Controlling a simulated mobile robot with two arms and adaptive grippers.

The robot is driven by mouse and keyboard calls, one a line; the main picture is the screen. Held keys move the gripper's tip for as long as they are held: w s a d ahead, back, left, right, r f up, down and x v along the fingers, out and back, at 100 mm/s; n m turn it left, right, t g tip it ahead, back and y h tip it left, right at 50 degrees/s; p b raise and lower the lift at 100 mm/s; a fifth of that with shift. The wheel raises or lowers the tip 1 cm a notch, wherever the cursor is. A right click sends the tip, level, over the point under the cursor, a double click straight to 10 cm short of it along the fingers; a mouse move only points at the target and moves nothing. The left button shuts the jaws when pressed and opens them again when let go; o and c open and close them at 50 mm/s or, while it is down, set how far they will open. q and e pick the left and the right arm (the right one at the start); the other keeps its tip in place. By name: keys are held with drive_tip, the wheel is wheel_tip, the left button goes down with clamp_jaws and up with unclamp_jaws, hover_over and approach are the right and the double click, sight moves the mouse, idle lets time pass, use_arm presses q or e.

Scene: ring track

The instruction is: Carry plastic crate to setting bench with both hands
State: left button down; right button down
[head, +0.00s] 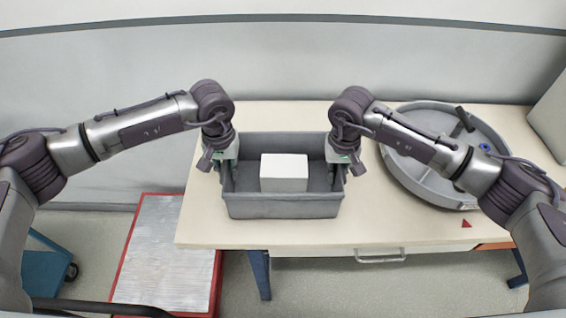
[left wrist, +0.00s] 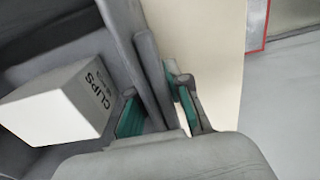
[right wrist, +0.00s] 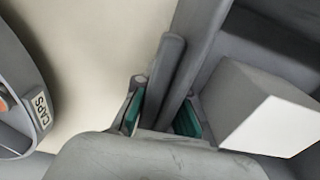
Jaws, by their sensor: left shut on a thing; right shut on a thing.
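The grey plastic crate (head: 283,208) is upright at the left part of the cream bench (head: 400,232). I cannot tell whether its base touches the top. A white box (head: 284,172) lies inside it; the left wrist view shows this box (left wrist: 62,100) marked "CLIPS". My left gripper (head: 228,172) is shut on the crate's left wall; its green pads sit either side of the wall (left wrist: 152,75). My right gripper (head: 342,168) is shut on the right wall, which shows between its pads in the right wrist view (right wrist: 172,75).
A round grey ring track (head: 408,178) with a "CAPS" label (right wrist: 40,110) stands right of the crate. A red triangle (head: 466,223) marks the bench front. A red-edged metal platform (head: 165,255) is on the floor at left, and a blue cart (head: 45,270) stands beyond it.

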use_arm(q)
drive_tip(key=shift+s+d+f, duration=0.1)
drive_tip(key=shift+d+f, duration=0.25)
drive_tip(key=shift+d, duration=0.15)
use_arm(e)
drive_tip(key=shift+a+f, duration=0.3)
drive_tip(key=shift+a, duration=0.2)
use_arm(q)
drive_tip(key=c, duration=1.2)
unclamp_jaws()
use_arm(e)
drive_tip(key=c, duration=1.4)
unclamp_jaws()
drive_tip(key=shift+s, duration=0.1)
use_arm(q)
drive_tip(key=shift+o, duration=0.4)
use_arm(e)
drive_tip(key=shift+o, duration=0.7)
drive_tip(key=shift+d, duration=0.1)
use_arm(q)
drive_tip(key=shift+a, duration=0.2)
use_arm(e)
drive_tip(key=shift+d, duration=0.1)
use_arm(q)
drive_tip(key=shift+r, duration=0.1)
